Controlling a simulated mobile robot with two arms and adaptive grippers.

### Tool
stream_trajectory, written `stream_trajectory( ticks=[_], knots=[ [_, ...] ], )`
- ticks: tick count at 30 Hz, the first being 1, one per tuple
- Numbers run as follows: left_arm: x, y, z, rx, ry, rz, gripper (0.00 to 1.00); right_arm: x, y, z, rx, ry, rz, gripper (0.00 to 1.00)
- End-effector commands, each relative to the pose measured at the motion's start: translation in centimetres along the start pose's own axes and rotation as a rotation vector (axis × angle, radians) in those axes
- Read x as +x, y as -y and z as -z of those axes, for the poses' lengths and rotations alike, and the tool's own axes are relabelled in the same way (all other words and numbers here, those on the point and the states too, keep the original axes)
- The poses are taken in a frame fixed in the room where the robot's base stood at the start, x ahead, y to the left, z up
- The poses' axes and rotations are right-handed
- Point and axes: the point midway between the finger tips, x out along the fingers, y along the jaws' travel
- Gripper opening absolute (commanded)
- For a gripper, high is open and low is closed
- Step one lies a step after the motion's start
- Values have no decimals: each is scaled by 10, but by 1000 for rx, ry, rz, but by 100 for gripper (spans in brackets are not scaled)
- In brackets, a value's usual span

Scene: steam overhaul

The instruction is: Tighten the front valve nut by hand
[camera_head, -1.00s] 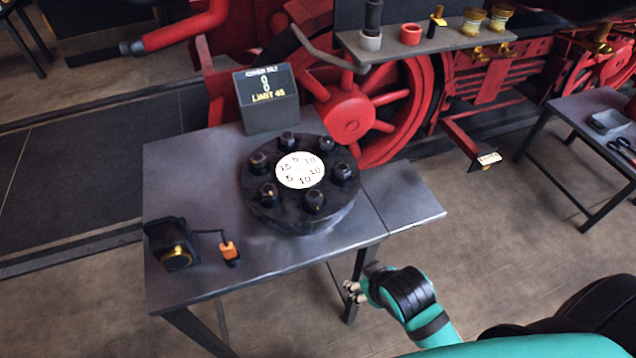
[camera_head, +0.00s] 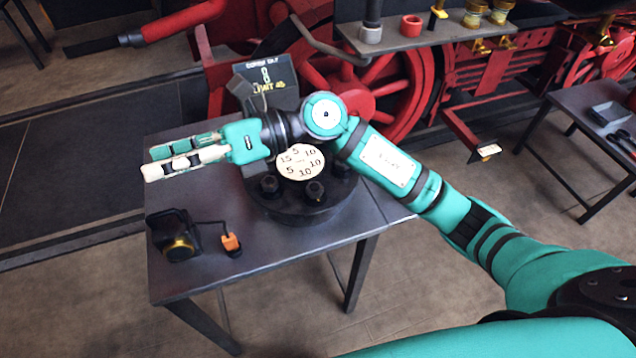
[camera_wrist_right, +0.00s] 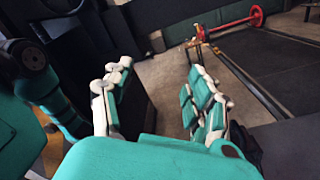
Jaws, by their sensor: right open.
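A round black cover (camera_head: 318,206) with black nuts round its rim and a white numbered disc (camera_head: 300,162) lies on the grey table (camera_head: 290,250). Two nuts show at its front, one (camera_head: 314,190) right of the other (camera_head: 269,186); my right arm hides some of the rest. I cannot tell which nut is the front valve nut. My right gripper (camera_head: 146,162) is open and empty, above the table's left part, pointing left. It also shows in the right wrist view (camera_wrist_right: 165,85), fingers apart with nothing between them. My left gripper is out of view.
A dark sign block (camera_head: 268,85) stands behind the cover, partly covered by my arm. A black device (camera_head: 175,235) with an orange-tipped lead (camera_head: 231,242) sits at the table's front left. Behind are red engine wheels (camera_head: 410,90) and a shelf (camera_head: 430,32) with small parts.

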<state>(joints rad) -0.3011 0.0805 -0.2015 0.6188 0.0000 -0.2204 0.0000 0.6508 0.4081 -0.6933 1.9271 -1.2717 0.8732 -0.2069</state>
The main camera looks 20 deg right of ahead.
Motion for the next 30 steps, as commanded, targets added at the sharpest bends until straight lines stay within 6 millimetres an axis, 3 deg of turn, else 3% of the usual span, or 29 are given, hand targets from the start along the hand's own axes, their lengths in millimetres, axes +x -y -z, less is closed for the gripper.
stream_trajectory(
  ticks=[2, 5, 6, 10, 12, 15, 18, 22, 30],
  knots=[
    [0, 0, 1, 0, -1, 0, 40, -12, 26, 24, -125, -261, 102, 58],
    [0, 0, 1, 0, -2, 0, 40, -49, 63, 47, -231, -585, 251, 58],
    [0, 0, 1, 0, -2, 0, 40, -71, 77, 52, -257, -710, 318, 58],
    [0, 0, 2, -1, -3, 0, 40, -148, 106, 48, -281, -1049, 528, 58],
    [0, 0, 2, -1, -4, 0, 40, -184, 111, 40, -267, -1180, 621, 58],
    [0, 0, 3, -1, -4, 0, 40, -221, 112, 30, -237, -1303, 714, 58],
    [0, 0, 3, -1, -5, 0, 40, -238, 110, 24, -216, -1361, 760, 58],
    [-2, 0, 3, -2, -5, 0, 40, -242, 115, 31, -208, -1375, 767, 58],
    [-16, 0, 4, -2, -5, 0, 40, -241, 143, 71, -205, -1375, 761, 58]
  ],
)
